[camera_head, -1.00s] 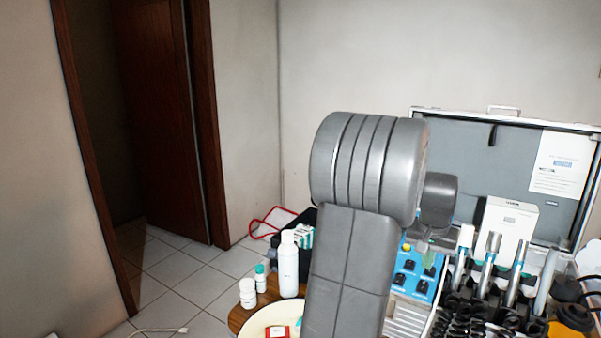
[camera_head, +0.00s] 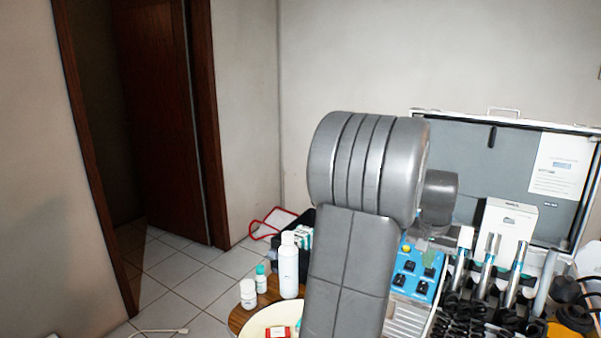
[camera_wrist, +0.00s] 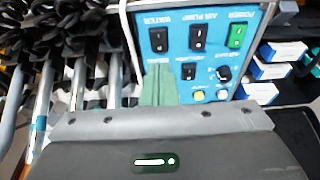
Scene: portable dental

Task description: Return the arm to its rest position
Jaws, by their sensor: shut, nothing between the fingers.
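My gripper (camera_wrist: 159,85) shows in the wrist view as a pale green, narrow pair of fingers, shut with nothing between them. It lies in front of the blue control panel (camera_wrist: 180,18), which has black switches, a green switch and small knobs. I cannot tell how far apart they are. In the head view my arm fills the middle and hides part of the table, and the gripper is mostly hidden behind it, near the blue panel (camera_head: 417,288).
An open grey case (camera_head: 462,142) stands behind, with a white box (camera_head: 508,226) and silver handpieces (camera_head: 487,262) close by at right. A white bottle (camera_head: 288,268) and small jars stand on the wooden table (camera_head: 236,318) at left. The floor (camera_head: 200,292) farther left is mostly clear.

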